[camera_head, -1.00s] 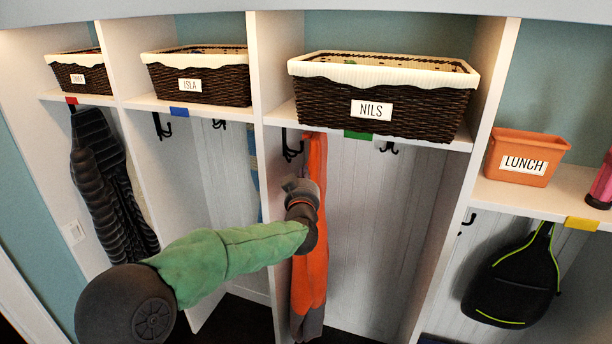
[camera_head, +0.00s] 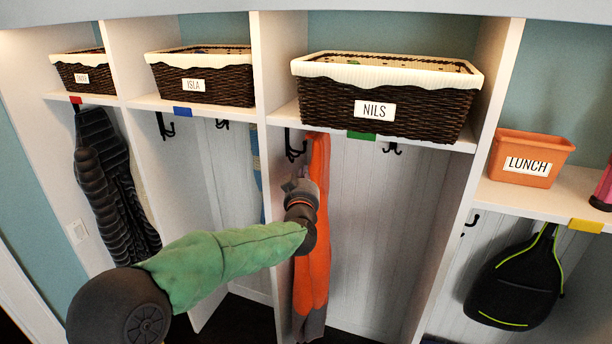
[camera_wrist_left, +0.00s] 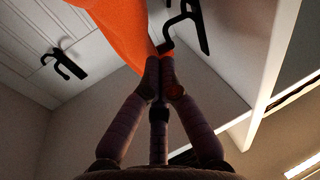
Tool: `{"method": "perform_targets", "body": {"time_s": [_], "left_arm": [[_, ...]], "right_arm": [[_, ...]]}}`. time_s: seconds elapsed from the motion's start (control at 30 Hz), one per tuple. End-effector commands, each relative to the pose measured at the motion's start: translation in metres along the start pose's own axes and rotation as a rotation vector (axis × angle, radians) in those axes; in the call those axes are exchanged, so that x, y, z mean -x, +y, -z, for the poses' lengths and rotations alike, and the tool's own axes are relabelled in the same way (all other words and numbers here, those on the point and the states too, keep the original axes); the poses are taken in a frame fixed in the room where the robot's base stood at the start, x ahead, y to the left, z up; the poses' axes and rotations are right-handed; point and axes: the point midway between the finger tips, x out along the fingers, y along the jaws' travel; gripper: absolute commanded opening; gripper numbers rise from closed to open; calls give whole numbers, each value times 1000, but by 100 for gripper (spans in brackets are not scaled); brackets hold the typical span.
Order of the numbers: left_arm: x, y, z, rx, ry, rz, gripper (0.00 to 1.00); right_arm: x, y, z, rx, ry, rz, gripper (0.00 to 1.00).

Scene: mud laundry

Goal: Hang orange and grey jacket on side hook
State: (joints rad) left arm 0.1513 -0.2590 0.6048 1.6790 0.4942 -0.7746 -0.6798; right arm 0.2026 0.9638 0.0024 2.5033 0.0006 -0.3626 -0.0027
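The orange and grey jacket (camera_head: 316,245) hangs long and narrow in the NILS cubby, orange above and grey at its lower end. Its top is by the left black side hook (camera_head: 293,147), just under the shelf. My left gripper (camera_head: 298,184) is at the jacket's upper left edge, below that hook. In the left wrist view its fingertips (camera_wrist_left: 160,60) are together at the edge of the orange cloth (camera_wrist_left: 120,30), pinching it. The hook (camera_wrist_left: 188,28) is close above them there. I cannot tell whether the cloth is on the hook. My right gripper is not in view.
A NILS basket (camera_head: 385,100) stands on the shelf above. Another double hook (camera_head: 392,148) is at the cubby's back. White partitions (camera_head: 262,160) bound the cubby. A dark jacket (camera_head: 105,175) hangs far left; a black bag (camera_head: 515,280) hangs right, under an orange LUNCH bin (camera_head: 530,158).

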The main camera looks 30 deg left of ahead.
Motion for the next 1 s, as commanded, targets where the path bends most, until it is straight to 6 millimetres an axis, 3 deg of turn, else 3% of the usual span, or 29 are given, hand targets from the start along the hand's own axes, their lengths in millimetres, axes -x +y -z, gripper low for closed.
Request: {"method": "perform_targets", "body": {"time_s": [1.0], "left_arm": [[10, -10, 7, 0, 0, 0, 0]], "right_arm": [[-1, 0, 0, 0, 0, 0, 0]]}}
